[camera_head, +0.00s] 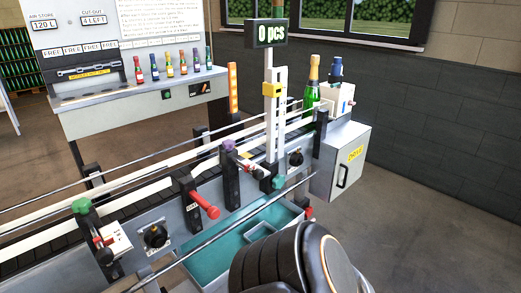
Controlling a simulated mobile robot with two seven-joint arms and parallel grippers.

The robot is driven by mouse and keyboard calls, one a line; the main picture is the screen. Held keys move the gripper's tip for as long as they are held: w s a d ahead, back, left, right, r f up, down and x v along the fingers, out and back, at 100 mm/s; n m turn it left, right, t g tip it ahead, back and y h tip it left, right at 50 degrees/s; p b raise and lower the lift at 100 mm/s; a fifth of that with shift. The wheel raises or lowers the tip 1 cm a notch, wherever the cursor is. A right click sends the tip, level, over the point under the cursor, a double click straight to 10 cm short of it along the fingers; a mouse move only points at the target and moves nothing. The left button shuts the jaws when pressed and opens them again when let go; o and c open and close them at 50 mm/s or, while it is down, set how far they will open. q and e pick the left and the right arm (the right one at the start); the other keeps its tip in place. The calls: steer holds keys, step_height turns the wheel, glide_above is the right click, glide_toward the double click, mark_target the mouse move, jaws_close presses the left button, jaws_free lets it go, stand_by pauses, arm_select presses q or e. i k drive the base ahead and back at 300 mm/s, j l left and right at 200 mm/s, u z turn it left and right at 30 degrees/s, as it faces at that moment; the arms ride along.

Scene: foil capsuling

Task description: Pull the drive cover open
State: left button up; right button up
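The drive cover (357,165) is the light grey front panel of a box at the right end of the machine. It carries a yellow label reading DRIVE (355,154) and a black upright bar handle (342,176). The cover appears shut, flush with the box. A black, rounded link of my own arm with an orange ring shows at the bottom centre, in front of and below the box. Neither of my grippers is in view, and nothing touches the handle.
A conveyor with rails (150,165) runs left of the box. A red-knobbed lever (204,205) and a teal tray (222,241) are at its front. A green bottle (312,85) stands on top. Floor right of the box is clear.

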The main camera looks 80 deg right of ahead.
mark_target(350, 164)
steer(key=l+z, duration=0.1)
steer(key=z, duration=3.2)
steer(key=i+l+u, duration=0.5)
steer(key=i+l, duration=0.2)
steer(key=i, duration=0.2)
steer(key=i+l+u, duration=0.45)
steer(key=i+l, duration=0.3)
steer(key=l, duration=0.25)
